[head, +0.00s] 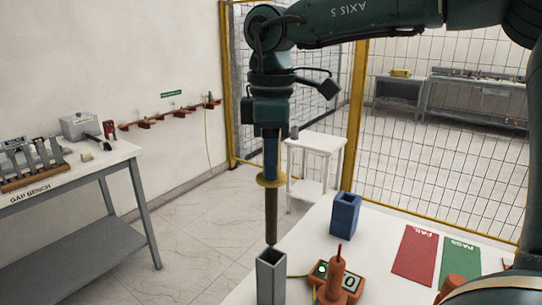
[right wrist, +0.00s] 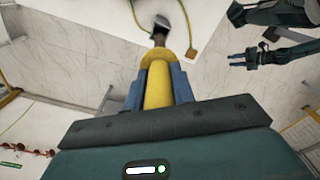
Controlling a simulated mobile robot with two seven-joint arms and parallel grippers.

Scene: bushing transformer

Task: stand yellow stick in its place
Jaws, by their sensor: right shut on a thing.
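My right gripper (head: 270,172) is shut on the yellow stick, which hangs upright with its yellow collar (head: 270,181) just below the fingers and a brown shaft pointing down. In the right wrist view the yellow grip part (right wrist: 158,88) sits between the two blue-grey fingers. A grey square tube (head: 271,283) stands on the white table right under the stick. The brown tip is at the tube's open top; I cannot tell whether it has entered. My left gripper (right wrist: 236,60) shows at the right of the right wrist view, open and empty, away from the stick.
A blue square tube (head: 344,215) stands behind on the table. An orange device (head: 338,278) with a display is close to the grey tube's right. Red (head: 415,254) and green (head: 460,260) mats lie at right. A gap bench (head: 75,190) is at left.

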